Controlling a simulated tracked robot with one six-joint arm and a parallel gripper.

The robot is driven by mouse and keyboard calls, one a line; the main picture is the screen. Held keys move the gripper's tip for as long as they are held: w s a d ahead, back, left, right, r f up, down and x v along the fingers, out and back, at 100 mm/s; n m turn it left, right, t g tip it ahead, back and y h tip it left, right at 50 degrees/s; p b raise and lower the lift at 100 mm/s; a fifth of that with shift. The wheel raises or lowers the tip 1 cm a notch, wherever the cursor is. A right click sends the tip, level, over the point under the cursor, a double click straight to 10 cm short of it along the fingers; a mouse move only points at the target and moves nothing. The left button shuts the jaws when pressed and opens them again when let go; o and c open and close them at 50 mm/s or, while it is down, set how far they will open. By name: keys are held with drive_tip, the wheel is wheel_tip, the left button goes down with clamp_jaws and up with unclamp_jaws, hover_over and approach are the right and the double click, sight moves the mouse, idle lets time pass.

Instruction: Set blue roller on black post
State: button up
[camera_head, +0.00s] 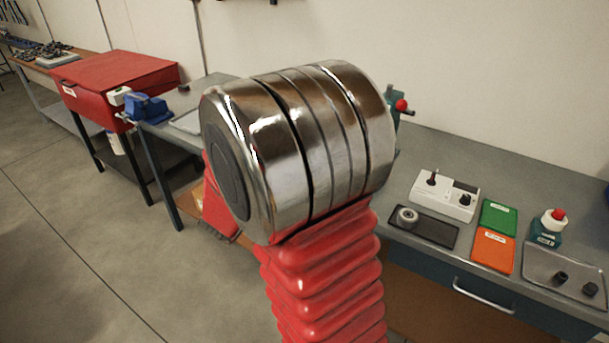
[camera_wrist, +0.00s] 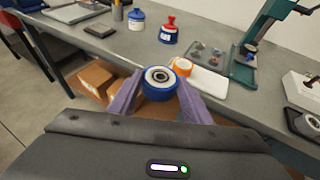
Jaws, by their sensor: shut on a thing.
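The blue roller (camera_wrist: 159,91) has a pale ring and a dark centre hole. In the wrist view, my gripper (camera_wrist: 160,87) is shut on it, with one purple-grey finger on each side. The roller is held up in front of the bench. In the head view my own arm covers the middle, and the gripper and roller are hidden. I cannot tell for certain which thing is the black post. Two short black pieces, one (camera_head: 560,277) and another (camera_head: 590,289), stand on a grey tray (camera_head: 541,263) at the right of the head view.
An orange ring (camera_wrist: 182,66) sits on a white pad (camera_wrist: 210,84) just behind the roller. A green stand (camera_wrist: 243,70), a grey tray of small parts (camera_wrist: 208,50) and a red-topped bottle (camera_wrist: 168,33) are nearby. Cardboard boxes (camera_wrist: 97,76) lie below the bench.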

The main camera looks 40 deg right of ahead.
drive_tip(key=w+a+f+n+t+y, duration=0.1)
drive_tip(key=w+a+n+t+y, duration=0.1)
drive_tip(key=a, duration=1)
drive_tip(key=w+a+f+n+t+y, duration=0.2)
drive_tip(key=a+n+y, duration=0.2)
drive_tip(key=a, duration=0.9)
drive_tip(key=shift+w+a+n+t+y, duration=0.15)
drive_tip(key=shift+a+n+t+y, duration=0.2)
drive_tip(key=shift+n, duration=0.25)
drive_tip(key=shift+d, duration=0.1)
